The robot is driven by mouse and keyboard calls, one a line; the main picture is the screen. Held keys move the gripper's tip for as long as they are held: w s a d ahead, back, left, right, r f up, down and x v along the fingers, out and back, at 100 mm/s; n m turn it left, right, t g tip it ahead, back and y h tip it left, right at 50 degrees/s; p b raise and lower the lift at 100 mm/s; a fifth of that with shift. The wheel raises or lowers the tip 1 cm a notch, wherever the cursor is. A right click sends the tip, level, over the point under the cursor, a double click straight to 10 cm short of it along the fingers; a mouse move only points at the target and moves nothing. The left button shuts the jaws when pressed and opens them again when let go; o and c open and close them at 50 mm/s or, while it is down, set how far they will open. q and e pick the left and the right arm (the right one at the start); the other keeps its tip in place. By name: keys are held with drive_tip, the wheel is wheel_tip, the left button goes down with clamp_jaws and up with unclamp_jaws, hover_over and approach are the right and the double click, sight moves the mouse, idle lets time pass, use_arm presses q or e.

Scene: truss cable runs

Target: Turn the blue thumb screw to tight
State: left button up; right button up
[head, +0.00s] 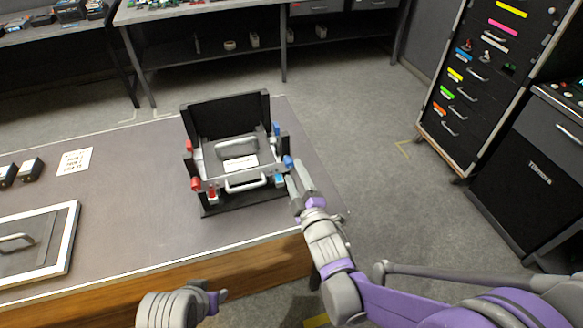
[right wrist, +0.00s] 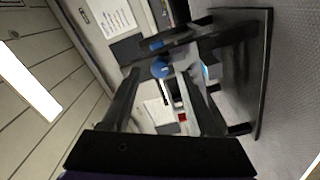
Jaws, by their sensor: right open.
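A black holder (head: 236,208) on the table carries a grey tray-like unit (head: 210,160) with a front handle. Blue thumb screws are on its right side: one near the front corner (head: 288,161), with further blue parts lower down (head: 280,181) and farther back (head: 277,129). My right gripper (head: 297,173) is beside the front corner screw. In the right wrist view the blue screw (right wrist: 160,68) shows beyond and between the two open fingers (right wrist: 162,92); contact cannot be told. My left gripper (head: 217,298) is low at the bottom edge, its fingers unclear.
Red screws (head: 196,184) are on the holder's left side. A framed panel with a handle (head: 66,250), small black blocks (head: 31,169) and a paper sheet (head: 75,161) lie on the table (head: 130,200). A drawer cabinet (head: 480,130) stands at right, beyond open floor.

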drive_tip(key=v, duration=0.7)
drive_tip(key=shift+s, duration=0.15)
drive_tip(key=s+d+m+g+h+p, duration=0.4)
drive_tip(key=d+m+g+h, duration=0.1)
drive_tip(key=d+m, duration=0.35)
drive_tip(key=s+d+m+g+p, duration=0.1)
drive_tip(key=s+d+m+g, duration=0.2)
drive_tip(key=s, duration=0.4)
drive_tip(key=s+d+m+g+p, duration=0.2)
drive_tip(key=s+m+g, duration=0.1)
drive_tip(key=s+m, duration=0.2)
drive_tip(key=shift+s+d+g+h, duration=0.3)
drive_tip(key=shift+s+d+g, duration=0.1)
drive_tip(key=shift+s, duration=0.65)
